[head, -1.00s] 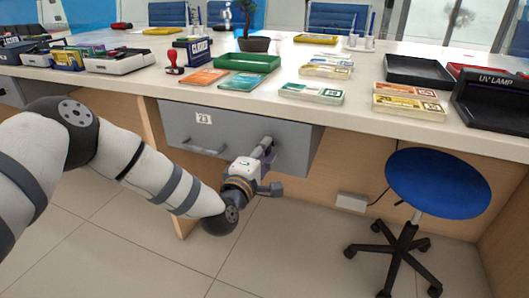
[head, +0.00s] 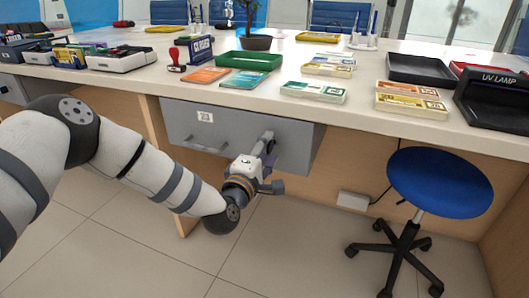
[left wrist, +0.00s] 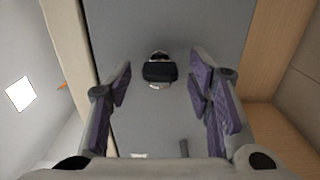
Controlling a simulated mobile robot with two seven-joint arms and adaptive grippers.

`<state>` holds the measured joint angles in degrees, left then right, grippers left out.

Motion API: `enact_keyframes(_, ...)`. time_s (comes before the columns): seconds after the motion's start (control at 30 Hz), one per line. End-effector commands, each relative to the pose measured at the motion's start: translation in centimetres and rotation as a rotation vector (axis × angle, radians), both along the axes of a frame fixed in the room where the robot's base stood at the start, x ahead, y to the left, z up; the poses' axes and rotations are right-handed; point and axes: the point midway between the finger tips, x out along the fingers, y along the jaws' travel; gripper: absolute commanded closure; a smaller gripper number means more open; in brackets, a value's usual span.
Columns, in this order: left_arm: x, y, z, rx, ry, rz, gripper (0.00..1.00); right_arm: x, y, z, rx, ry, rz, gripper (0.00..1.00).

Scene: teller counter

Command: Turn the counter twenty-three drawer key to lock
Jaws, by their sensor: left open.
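The grey drawer (head: 185,122) marked with the number 23 label (head: 205,117) is under the counter in the head view, and it looks closed. The key (left wrist: 159,72) has a dark head in front of a shiny round lock on the grey drawer face in the left wrist view. My left gripper (head: 267,143) is at the right part of the drawer front. In the left wrist view my left gripper (left wrist: 160,88) is open, with its purple-padded fingers on either side of the key, apart from it. The key is hard to make out in the head view. My right gripper is not in view.
The countertop (head: 300,110) above the drawer holds a green tray (head: 248,61), banknote bundles (head: 313,92) and a UV lamp (head: 492,100). A blue stool (head: 440,182) stands to the right. The drawer handle (head: 205,146) is left of my left gripper. Open floor lies below.

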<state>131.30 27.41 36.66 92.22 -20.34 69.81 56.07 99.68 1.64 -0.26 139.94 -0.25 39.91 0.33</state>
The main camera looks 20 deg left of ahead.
Motion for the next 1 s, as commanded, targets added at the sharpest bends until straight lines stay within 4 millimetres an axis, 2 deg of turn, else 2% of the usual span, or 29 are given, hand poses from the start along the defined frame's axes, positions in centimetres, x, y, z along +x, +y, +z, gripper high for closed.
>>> enact_keyframes(0.13,-2.4,0.1,0.0,-0.002,0.003,-0.001,0.53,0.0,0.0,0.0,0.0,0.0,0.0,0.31)
enact_keyframes(0.4,-9.5,0.4,-0.1,-0.002,0.003,0.0,0.53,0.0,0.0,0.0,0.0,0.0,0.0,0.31)
enact_keyframes(0.5,-11.0,0.4,-0.1,-0.001,0.003,0.0,0.53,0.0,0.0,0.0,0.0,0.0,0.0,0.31)
enact_keyframes(0.63,-11.9,0.4,0.0,-0.001,0.001,0.0,0.53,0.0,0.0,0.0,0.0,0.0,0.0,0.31)
enact_keyframes(1.0,-11.9,0.4,0.0,0.0,0.0,0.0,0.53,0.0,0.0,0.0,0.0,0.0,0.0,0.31)
